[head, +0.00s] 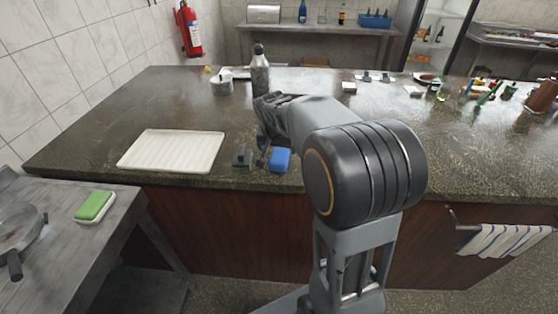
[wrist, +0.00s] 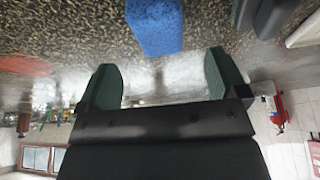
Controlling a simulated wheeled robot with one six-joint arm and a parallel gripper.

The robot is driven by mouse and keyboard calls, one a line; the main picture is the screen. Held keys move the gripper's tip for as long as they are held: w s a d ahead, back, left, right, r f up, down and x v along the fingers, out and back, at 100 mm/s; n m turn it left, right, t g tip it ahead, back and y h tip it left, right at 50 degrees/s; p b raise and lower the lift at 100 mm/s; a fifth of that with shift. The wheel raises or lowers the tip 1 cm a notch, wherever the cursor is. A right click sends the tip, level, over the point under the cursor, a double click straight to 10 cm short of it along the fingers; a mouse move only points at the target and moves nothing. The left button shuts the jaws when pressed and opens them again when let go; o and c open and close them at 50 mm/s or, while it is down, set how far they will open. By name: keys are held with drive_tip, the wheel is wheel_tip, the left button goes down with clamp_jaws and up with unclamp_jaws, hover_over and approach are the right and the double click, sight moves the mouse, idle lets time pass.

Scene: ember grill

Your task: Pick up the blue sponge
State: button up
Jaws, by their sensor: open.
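The blue sponge (head: 280,160) lies on the dark stone counter near its front edge. It also shows at the top of the wrist view (wrist: 155,25), beyond the gap between my fingertips. My gripper (wrist: 162,80) is open, with nothing between its two green-padded fingers. In the head view my gripper (head: 262,152) is low over the counter, just left of the sponge and partly hidden by my arm. I see no contact between the fingers and the sponge.
A dark object with a green part (head: 242,157) lies close left of the sponge. A white ridged tray (head: 172,150) is farther left. A bottle (head: 260,72) stands behind my gripper. A green sponge on a white dish (head: 94,206) sits on the side table.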

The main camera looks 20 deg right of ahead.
sight(279, 155)
drive_tip(key=shift+p+x, duration=0.35)
drive_tip(key=shift+x, duration=3.45)
drive_tip(key=shift+c, duration=0.3)
drive_tip(key=c, duration=0.9)
